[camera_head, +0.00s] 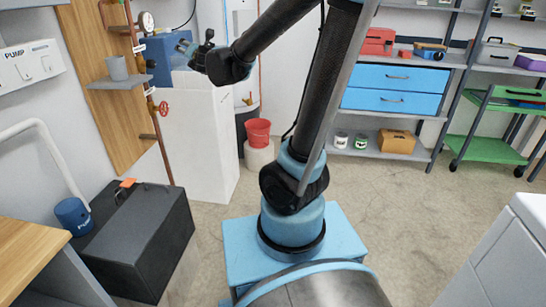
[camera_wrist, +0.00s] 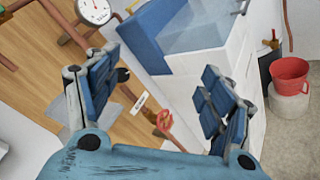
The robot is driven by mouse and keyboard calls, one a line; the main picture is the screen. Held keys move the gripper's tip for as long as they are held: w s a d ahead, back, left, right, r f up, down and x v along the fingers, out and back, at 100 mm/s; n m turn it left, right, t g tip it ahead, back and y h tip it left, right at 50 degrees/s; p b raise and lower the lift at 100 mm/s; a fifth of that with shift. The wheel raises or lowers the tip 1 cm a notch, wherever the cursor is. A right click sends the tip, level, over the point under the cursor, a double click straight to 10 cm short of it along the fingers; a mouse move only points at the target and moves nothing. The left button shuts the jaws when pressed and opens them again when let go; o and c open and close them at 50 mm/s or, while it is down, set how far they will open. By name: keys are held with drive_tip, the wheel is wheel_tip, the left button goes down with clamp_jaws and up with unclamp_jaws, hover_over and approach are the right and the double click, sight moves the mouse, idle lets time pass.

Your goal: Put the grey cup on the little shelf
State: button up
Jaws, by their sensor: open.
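The grey cup (camera_head: 117,67) stands upright on the little grey shelf (camera_head: 112,85), which is fixed to the wooden wall panel at the upper left of the head view. My gripper (camera_head: 184,46) is up to the right of the cup, apart from it. In the wrist view my gripper (camera_wrist: 160,98) has its blue-padded fingers wide apart with nothing held between them. Part of the grey shelf (camera_wrist: 108,128) shows behind the left finger in that view. I cannot make out the cup there; the finger may hide it.
A red valve handle (camera_head: 163,109) and copper pipe run close beside the shelf. A pressure gauge (camera_head: 146,21) is above. A blue box (camera_head: 160,58) sits behind my gripper near a tall white block (camera_head: 195,130). A red bucket (camera_head: 258,132) stands right of it. The floor is clear ahead.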

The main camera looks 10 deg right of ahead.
drive_tip(key=s+d+f+m+g+h, duration=0.35)
drive_tip(key=s+d+f+m, duration=0.35)
drive_tip(key=d, duration=0.4)
drive_tip(key=s+d+f+m+g+h, duration=0.2)
drive_tip(key=s+d+f+m+h, duration=0.2)
drive_tip(key=d+m, duration=0.6)
drive_tip(key=s+d+f+m+g+y, duration=0.1)
drive_tip(key=s+f+m+g, duration=0.3)
drive_tip(key=s, duration=0.8)
drive_tip(key=s+d+f+m+g+y, duration=0.1)
drive_tip(key=s+f+m+g, duration=0.3)
drive_tip(key=s+f+m, duration=0.5)
drive_tip(key=s+f+y, duration=0.1)
drive_tip(key=s+f, duration=0.1)
drive_tip(key=s, duration=0.2)
drive_tip(key=shift+s+f+g, duration=0.2)
drive_tip(key=shift+f+g, duration=0.1)
drive_tip(key=shift+g, duration=0.05)
drive_tip(key=shift+d, duration=0.1)
drive_tip(key=shift+w+f, duration=0.2)
drive_tip(key=shift+w, duration=0.35)
